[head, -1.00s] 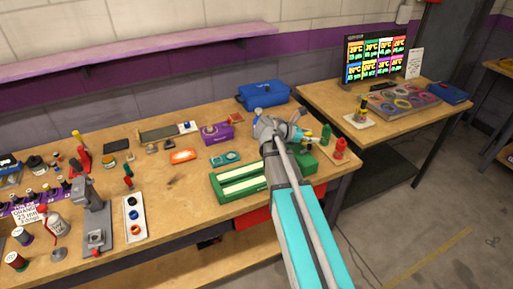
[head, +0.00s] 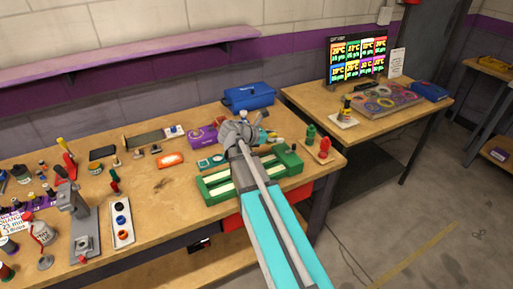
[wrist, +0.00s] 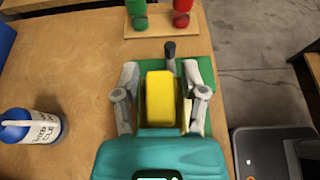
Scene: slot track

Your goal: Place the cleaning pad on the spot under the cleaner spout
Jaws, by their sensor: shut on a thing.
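My gripper (wrist: 162,100) has its two grey fingers on either side of a yellow block, which looks like the cleaning pad (wrist: 160,97), and is shut on it. The pad is over a green base with a dark knob at its far end. In the head view my arm hides the pad and most of the gripper, which is over the bench by the long green fixture (head: 215,190). A white bottle with a blue top (wrist: 32,127) and a partly readable cleaner label stands left of the gripper. I cannot make out the spout or the spot under it.
Green and red bottles (head: 324,148) stand on a small wooden board at the bench's right end. A blue toolbox (head: 250,97) is behind and a purple box (head: 203,135) to the left. A second table (head: 300,97) with a screen stands to the right, across a gap.

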